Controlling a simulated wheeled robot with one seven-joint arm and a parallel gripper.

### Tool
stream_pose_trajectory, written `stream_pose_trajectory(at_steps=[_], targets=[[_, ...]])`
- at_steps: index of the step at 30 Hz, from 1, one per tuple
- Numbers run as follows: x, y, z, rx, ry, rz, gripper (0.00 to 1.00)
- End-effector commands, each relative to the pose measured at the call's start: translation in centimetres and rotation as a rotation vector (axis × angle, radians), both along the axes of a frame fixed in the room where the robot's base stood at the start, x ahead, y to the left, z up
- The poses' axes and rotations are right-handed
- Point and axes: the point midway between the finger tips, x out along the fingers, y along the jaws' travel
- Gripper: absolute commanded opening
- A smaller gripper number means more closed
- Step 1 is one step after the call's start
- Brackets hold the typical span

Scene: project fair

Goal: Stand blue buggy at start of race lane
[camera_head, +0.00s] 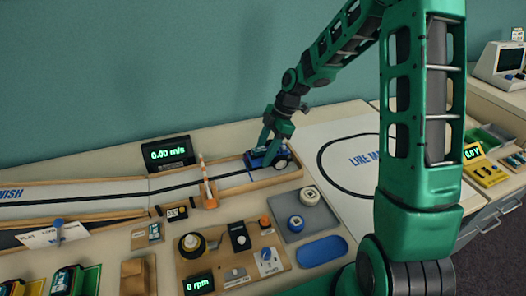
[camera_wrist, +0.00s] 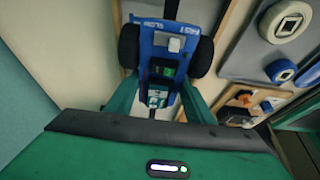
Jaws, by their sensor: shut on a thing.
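The blue buggy (camera_head: 268,156) is at the right end of the race lane (camera_head: 200,188), between the lane's wooden side rails. My gripper (camera_head: 272,143) reaches down from above and is shut on it. In the wrist view the blue buggy (camera_wrist: 166,42) shows its black wheels and white lettering, with the fingers of my gripper (camera_wrist: 158,105) on both sides of its body. The lane has a black centre line and a blue cross line just left of the buggy. I cannot tell whether the wheels rest on the lane floor.
An orange-and-white gate post (camera_head: 207,184) stands at the lane's near side, left of the buggy. A speed display (camera_head: 169,153) reading 0.00 m/s stands behind the lane. A grey tray (camera_head: 303,226) with round parts lies in front. A white line mat (camera_head: 338,130) is to the right.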

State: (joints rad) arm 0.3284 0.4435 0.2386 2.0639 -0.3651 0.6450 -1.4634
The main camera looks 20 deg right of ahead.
Motion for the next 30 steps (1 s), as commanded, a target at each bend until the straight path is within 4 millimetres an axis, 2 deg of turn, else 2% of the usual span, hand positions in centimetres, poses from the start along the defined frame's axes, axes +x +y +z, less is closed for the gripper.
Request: stream_pose_trajectory(at_steps=[30], targets=[[0.05, 0.01, -0.73, 0.0, -0.002, -0.001, 0.32]])
